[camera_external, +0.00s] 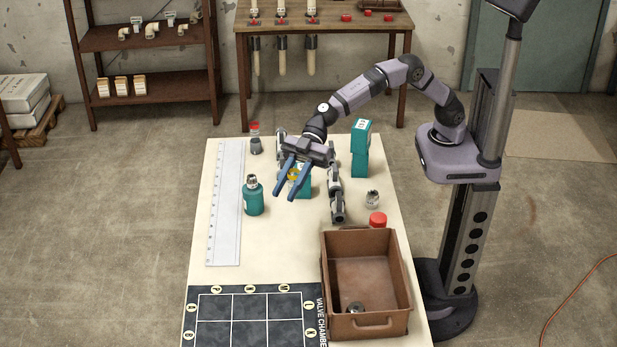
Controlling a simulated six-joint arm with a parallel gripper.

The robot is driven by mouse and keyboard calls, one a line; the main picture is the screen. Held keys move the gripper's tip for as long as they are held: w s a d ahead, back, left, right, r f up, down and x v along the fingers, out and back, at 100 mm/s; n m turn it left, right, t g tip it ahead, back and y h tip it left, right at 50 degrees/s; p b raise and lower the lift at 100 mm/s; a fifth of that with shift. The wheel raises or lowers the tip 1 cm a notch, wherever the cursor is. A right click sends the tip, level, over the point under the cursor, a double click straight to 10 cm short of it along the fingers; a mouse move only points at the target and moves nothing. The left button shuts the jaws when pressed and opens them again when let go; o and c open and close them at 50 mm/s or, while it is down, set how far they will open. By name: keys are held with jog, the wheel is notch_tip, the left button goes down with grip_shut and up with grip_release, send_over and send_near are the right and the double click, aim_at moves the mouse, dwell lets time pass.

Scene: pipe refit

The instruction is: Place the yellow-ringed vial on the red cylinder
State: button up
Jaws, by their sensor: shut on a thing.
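My gripper (286,192), with blue fingers, is above the middle of the table. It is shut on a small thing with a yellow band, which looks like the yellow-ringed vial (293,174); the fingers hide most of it. A short red cylinder (377,220) stands at the back edge of the brown bin, to the right of and nearer the camera than my gripper.
A teal bottle (253,198) stands left of my gripper, beside a white ruler (226,200). Teal boxes (360,150) and a grey pipe fitting (337,200) are close by. A brown bin (404,280) and a dark grid board (232,334) fill the front.

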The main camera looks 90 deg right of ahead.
notch_tip(320, 180, up, 4)
jog(key=s+d+p, duration=0.1)
jog(key=s, duration=0.2)
jog(key=n+g+y+p, duration=0.1)
jog(key=n+g+p, duration=0.1)
jog(key=n+g, duration=0.15)
send_over(381, 213)
jog(key=w+a, duration=0.5)
jog(key=w, duration=0.1)
notch_tip(381, 213, down, 9)
jog(key=s+n+g+y, duration=0.1)
jog(key=s+n+g, duration=0.1)
jog(key=s, duration=0.3)
notch_tip(381, 213, down, 10)
jog(key=b, duration=0.1)
jog(key=shift+a+b, duration=0.3)
jog(key=shift+b, duration=0.05)
jog(key=shift+w+g, duration=0.1)
jog(key=shift+g, duration=0.15)
jog(key=o, duration=0.6)
jog(key=shift+f, duration=0.15)
jog(key=o, duration=0.4)
